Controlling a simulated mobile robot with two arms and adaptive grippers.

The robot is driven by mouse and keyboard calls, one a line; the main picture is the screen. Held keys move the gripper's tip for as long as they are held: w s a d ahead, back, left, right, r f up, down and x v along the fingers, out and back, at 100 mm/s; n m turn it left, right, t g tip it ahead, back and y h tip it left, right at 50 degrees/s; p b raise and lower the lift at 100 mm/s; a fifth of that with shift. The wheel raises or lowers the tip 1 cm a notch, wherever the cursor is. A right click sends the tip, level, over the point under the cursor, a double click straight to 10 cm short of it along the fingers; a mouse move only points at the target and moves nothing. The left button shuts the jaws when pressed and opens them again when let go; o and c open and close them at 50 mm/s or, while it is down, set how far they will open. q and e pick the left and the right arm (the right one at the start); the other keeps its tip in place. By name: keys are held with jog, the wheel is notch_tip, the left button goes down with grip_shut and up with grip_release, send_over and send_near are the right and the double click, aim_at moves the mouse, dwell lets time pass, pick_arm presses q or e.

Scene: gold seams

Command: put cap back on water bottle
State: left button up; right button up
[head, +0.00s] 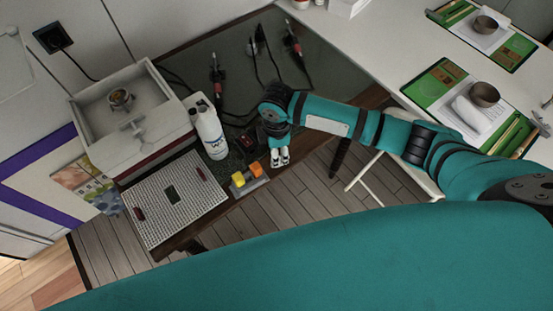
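The water bottle (212,133) is white with blue print on its side. It stands upright near the middle of the dark table, beside the white box. Its top is too small for me to tell whether a cap is on it, and I cannot pick out a separate cap. My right gripper (279,160) hangs over the table's front edge, to the right of the bottle and apart from it. Its fingertips point down and look close together, but I cannot tell whether they are shut. My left gripper is not in view.
A small grey holder with yellow and orange pieces (247,178) lies between bottle and gripper. A white perforated board (175,196) is at the front left. A white open box (134,112) stands behind it. Red-handled tools (217,76) with cables lie at the back.

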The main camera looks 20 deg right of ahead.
jog(key=shift+f, duration=1.8)
jog(key=c, duration=0.3)
jog(key=shift+c, duration=0.2)
jog(key=shift+r, duration=0.15)
